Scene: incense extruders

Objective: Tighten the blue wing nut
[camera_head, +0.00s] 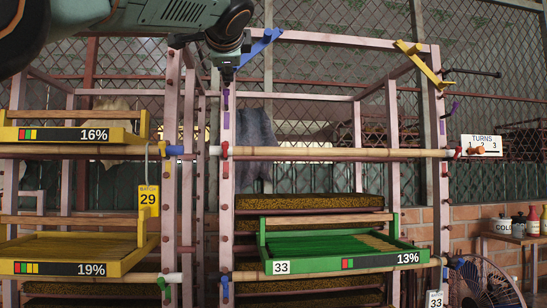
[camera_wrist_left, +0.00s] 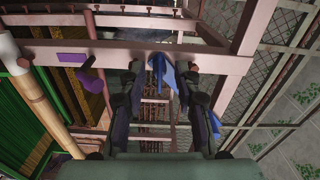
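The blue wing nut (camera_head: 262,47) sits at the top of a pink rack post in the head view, with one wing slanting up to the right. My left gripper (camera_head: 228,68) comes in from the upper left and is right beside it, partly covering it. In the left wrist view the gripper (camera_wrist_left: 158,105) is open, its two dark fingers apart. Blue parts of the wing nut (camera_wrist_left: 158,72) show between the fingers and beyond the right finger, which hides its middle. I cannot tell whether a finger touches it. My right gripper is not in view.
A yellow wing nut (camera_head: 424,65) sits on the right post. A bamboo pole (camera_head: 330,154) crosses the rack below. A green tray (camera_head: 340,245) and yellow trays (camera_head: 75,250) rest on the rack. A TURNS sign (camera_head: 481,145) is at right.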

